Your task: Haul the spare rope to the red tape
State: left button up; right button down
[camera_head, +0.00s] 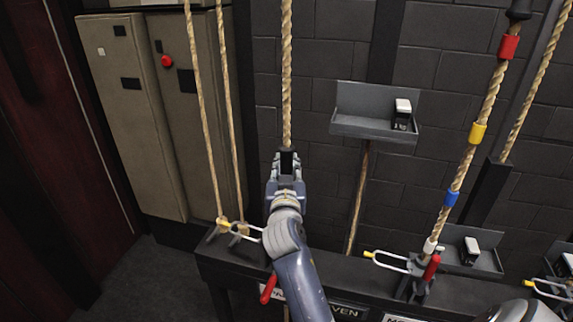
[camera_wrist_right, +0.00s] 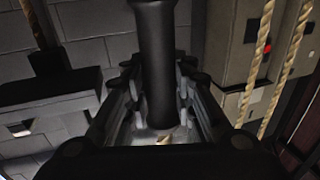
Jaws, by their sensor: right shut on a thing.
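A tan rope (camera_head: 287,70) hangs down in the middle of the head view. My right gripper (camera_head: 287,160) is shut on the black sleeve at its lower part; the sleeve (camera_wrist_right: 156,60) stands between the fingers in the right wrist view. Red tape (camera_head: 509,47) is wrapped near the top of another rope (camera_head: 490,95) at the right. That rope also carries yellow tape (camera_head: 478,133), blue tape (camera_head: 451,198) and white tape (camera_head: 430,245) lower down. I cannot read which rope is the spare one. My left gripper is out of view.
A dark rail (camera_head: 345,275) with rope locks and partly hidden labels runs along the bottom. Two ropes (camera_head: 205,110) hang at the left before a beige cabinet (camera_head: 125,110). A grey wall tray (camera_head: 360,125) holds a small block (camera_head: 402,112). A red handle (camera_head: 268,289) sits beside my arm.

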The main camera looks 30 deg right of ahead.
aim_at(286, 156)
notch_tip(286, 156, down, 6)
jog(key=b, duration=0.3)
jog(key=shift+b, duration=0.4)
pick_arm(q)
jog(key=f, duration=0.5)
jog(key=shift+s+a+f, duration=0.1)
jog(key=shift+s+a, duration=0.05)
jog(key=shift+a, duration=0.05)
pick_arm(e)
jog(key=c, duration=1.6)
grip_release()
jog(key=shift+o, duration=1.4)
jog(key=shift+w+d, duration=0.15)
jog(key=shift+w, duration=0.05)
jog(key=shift+w+f, duration=0.1)
jog(key=shift+r, duration=0.25)
notch_tip(286, 156, up, 10)
jog(key=shift+f, duration=0.2)
